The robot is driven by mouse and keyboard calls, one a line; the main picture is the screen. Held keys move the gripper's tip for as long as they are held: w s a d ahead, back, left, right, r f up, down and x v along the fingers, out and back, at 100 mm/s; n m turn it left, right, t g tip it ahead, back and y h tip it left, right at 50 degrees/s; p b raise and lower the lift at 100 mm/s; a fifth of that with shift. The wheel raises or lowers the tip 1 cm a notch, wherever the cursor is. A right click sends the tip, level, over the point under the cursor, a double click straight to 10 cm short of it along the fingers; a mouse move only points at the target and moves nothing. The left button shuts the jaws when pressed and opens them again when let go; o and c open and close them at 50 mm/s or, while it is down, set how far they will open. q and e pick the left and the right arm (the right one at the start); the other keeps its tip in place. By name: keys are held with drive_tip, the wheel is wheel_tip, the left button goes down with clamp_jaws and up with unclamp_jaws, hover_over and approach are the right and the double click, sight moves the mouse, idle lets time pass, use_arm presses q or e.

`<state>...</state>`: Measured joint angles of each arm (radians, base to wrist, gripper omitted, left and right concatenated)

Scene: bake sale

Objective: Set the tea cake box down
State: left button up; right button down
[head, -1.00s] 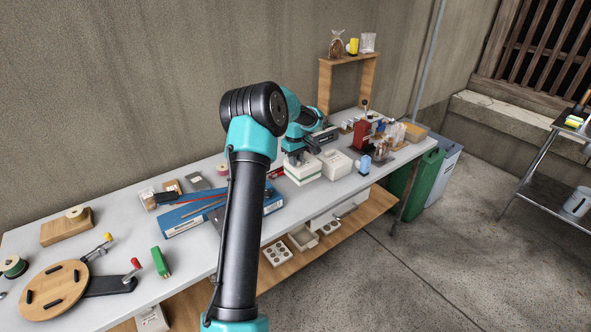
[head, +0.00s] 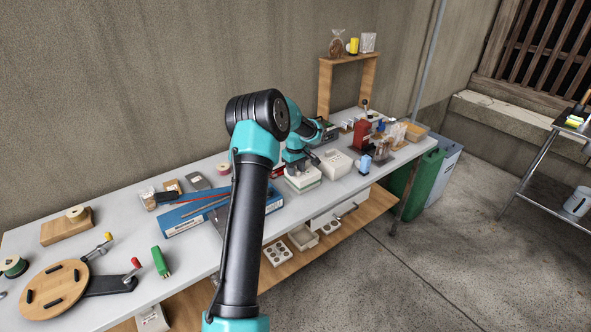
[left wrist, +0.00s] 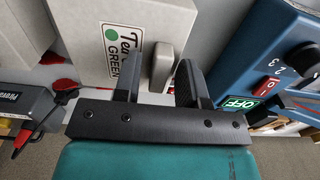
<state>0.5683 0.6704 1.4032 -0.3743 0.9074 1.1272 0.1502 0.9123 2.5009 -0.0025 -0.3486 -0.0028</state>
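In the left wrist view the box (left wrist: 88,42) shows a "Tea" and "GREEN" label with a green dot. My left gripper (head: 302,166) is directly above the box. In the left wrist view its two black fingers (left wrist: 158,78) stand apart on either side of a pale tab (left wrist: 161,66), with a gap showing beside the tab. The box's underside is hidden. My right gripper is not in view.
A pale container (head: 335,164) stands close right of the box. A long blue box (head: 185,223) lies to the left. A light blue item (head: 365,164) and a red device (head: 362,135) stand further right. In the left wrist view, a blue switch panel (left wrist: 250,55) is at right.

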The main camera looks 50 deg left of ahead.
use_arm(q)
drive_tip(key=shift+r, duration=0.1)
wheel_tip(320, 180, up, 12)
drive_tip(key=shift+r, duration=0.1)
idle(0.7)
idle(0.5)
